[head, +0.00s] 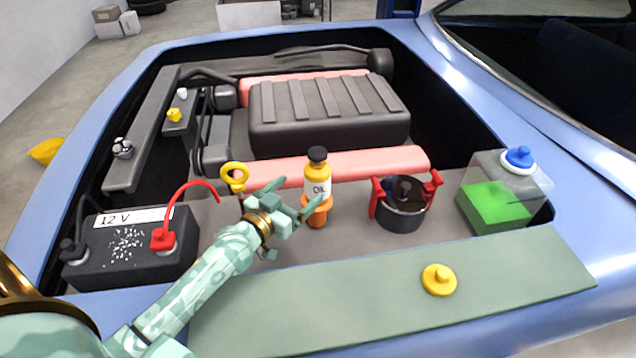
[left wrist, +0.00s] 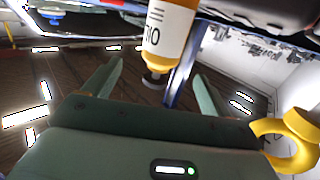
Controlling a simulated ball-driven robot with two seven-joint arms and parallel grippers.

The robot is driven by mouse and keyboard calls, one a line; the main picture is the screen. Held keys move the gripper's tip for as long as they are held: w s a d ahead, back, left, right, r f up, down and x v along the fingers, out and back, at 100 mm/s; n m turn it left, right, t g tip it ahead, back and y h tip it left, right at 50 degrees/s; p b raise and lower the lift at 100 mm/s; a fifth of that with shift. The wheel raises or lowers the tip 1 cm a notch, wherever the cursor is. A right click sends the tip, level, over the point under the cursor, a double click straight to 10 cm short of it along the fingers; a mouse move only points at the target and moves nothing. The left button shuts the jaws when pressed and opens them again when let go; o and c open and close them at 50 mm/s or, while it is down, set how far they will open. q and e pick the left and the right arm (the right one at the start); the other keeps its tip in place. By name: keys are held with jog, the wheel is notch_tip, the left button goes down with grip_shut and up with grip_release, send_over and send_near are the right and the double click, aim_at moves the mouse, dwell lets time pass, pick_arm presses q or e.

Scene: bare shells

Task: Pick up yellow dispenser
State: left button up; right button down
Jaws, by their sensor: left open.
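The yellow dispenser (head: 317,172) is an upright bottle with a black cap and a white OIL label. In the left wrist view the dispenser (left wrist: 166,35) appears upside down, in line with the gap between the two open fingers (left wrist: 159,70). I cannot tell whether a finger touches it. My right gripper is not in view.
A yellow dipstick ring (head: 235,173) stands close left of the gripper. A black pot-like part with red clamps (head: 402,207) is right of the dispenser. A battery (head: 125,250), a green fluid tank (head: 497,205) and a yellow cap (head: 439,280) on the front ledge are around.

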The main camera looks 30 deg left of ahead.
aim_at(311, 179)
pick_arm(q)
jog(key=w, duration=0.3)
jog(key=w+d+b, duration=0.1)
jog(key=w, duration=0.1)
jog(key=shift+w+f, duration=0.1)
jog(key=shift+w, duration=0.5)
jog(key=w, duration=0.1)
jog(key=w+b, duration=0.1)
jog(key=w, duration=0.3)
jog(key=shift+d+f, duration=0.1)
jog(key=shift+f, duration=0.15)
jog(key=shift+s, duration=0.1)
jog(key=shift+c, duration=0.3)
jog(key=shift+r, duration=0.1)
jog(key=c, duration=1.4)
jog(key=shift+r, duration=0.1)
